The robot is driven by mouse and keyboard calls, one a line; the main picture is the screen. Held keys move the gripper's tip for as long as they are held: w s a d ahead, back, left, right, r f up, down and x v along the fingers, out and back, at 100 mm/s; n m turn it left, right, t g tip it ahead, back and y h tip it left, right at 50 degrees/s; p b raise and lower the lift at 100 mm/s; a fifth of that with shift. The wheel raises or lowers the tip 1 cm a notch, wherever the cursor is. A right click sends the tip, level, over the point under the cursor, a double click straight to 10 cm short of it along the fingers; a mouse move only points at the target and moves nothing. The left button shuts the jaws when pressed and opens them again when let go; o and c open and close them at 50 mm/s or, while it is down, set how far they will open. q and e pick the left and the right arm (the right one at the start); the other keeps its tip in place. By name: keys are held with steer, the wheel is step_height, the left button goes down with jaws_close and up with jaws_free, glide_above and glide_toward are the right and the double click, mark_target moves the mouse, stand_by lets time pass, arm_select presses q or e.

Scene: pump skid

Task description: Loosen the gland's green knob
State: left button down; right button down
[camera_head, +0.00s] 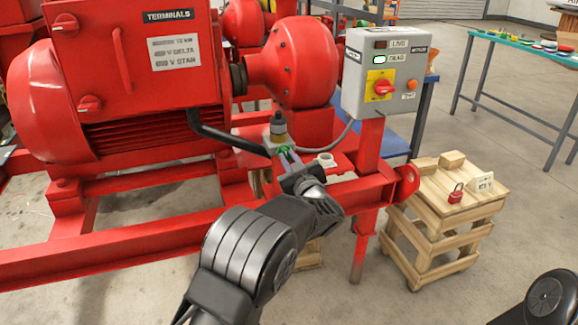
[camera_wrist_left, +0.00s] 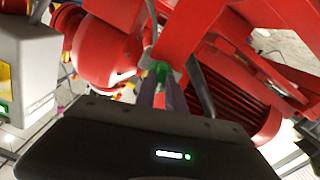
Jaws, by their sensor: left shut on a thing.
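The gland's green knob (camera_head: 284,149) sits low at the front of the red pump, below a dark and tan cylindrical fitting (camera_head: 278,127). In the left wrist view the green knob (camera_wrist_left: 161,72) shows at the fingertips. My left gripper (camera_head: 287,155) reaches in from below and is shut on the green knob. Its two fingers lie close on either side of it in the left wrist view (camera_wrist_left: 160,82). The fingers hide part of the knob. My right gripper is not in view; only a dark part of my body shows at the lower right.
A grey control box (camera_head: 385,70) with a red switch stands right of the pump. A black pipe (camera_head: 225,137) runs close left of the knob. A wooden crate (camera_head: 445,215) holds a red padlock (camera_head: 456,194).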

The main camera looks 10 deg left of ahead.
arm_select(q)
steer(key=n+b, duration=0.1)
steer(key=n, duration=0.1)
steer(key=n+b, duration=0.1)
steer(key=b, duration=0.1)
steer(key=shift+f+n, duration=0.3)
steer(key=shift+n, duration=0.1)
steer(key=n+b, duration=0.3)
steer(key=shift+n, duration=0.3)
steer(key=n+b, duration=0.4)
steer(key=shift+r+n+b, duration=0.15)
steer(key=shift+n+b, duration=0.9)
steer(key=shift+n, duration=0.55)
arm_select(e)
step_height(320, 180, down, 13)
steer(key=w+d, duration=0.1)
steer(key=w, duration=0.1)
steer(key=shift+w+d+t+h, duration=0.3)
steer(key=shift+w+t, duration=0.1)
arm_select(q)
steer(key=c, duration=1.4)
jaws_free()
steer(key=shift+r, duration=0.1)
